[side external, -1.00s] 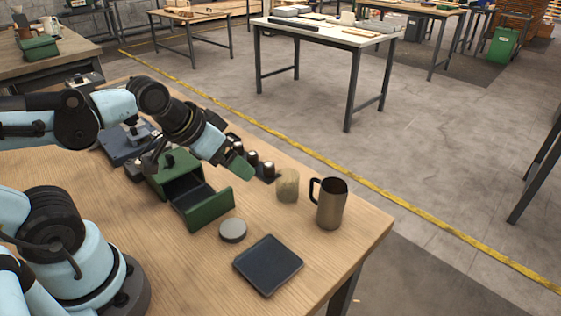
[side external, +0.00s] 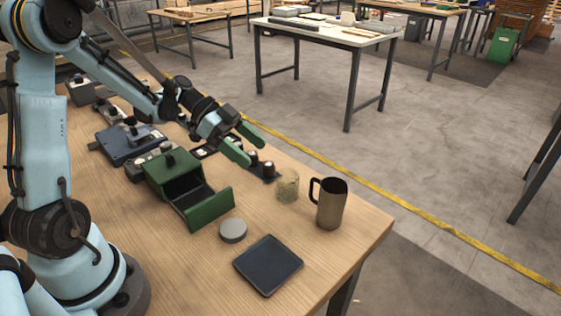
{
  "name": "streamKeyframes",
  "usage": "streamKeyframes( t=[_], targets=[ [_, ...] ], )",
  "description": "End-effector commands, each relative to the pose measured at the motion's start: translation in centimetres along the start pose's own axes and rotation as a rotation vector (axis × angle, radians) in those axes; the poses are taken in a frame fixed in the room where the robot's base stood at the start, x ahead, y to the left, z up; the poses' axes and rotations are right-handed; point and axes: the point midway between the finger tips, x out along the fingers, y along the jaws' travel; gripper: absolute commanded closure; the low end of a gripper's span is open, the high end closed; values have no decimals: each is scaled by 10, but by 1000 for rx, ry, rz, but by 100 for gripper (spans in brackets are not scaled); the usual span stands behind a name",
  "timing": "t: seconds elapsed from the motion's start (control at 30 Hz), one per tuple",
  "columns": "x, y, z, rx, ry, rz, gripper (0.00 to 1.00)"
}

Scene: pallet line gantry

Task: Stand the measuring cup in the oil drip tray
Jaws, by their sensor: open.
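A small translucent, yellowish cup (side external: 287,186) stands upright on the wooden table, left of a tall brown-grey metal mug with a dark handle (side external: 331,204). I cannot tell for sure which of the two is the measuring cup. The oil drip tray (side external: 268,265), dark, square and shallow, lies flat near the table's front edge, and it is empty. My gripper (side external: 255,156) is open and empty, its two green fingers apart. In the picture it is up and left of the translucent cup, near several small dark-topped pieces, and touches neither cup.
A round grey disc (side external: 233,230) lies left of the tray. A green box with an open drawer (side external: 203,207) stands farther left, with a blue-grey device (side external: 131,141) behind it. The right table edge (side external: 369,247) is close to the mug. Bare wood lies between tray and cups.

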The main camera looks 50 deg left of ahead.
Motion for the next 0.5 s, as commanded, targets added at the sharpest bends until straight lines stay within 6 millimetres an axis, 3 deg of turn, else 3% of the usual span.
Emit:
streamKeyframes(
  t=[0.27,0.5],
  targets=[
    [-5,-9,14,156,110,28,13],
    [31,-8,9,163,113,31,13]
  ],
)
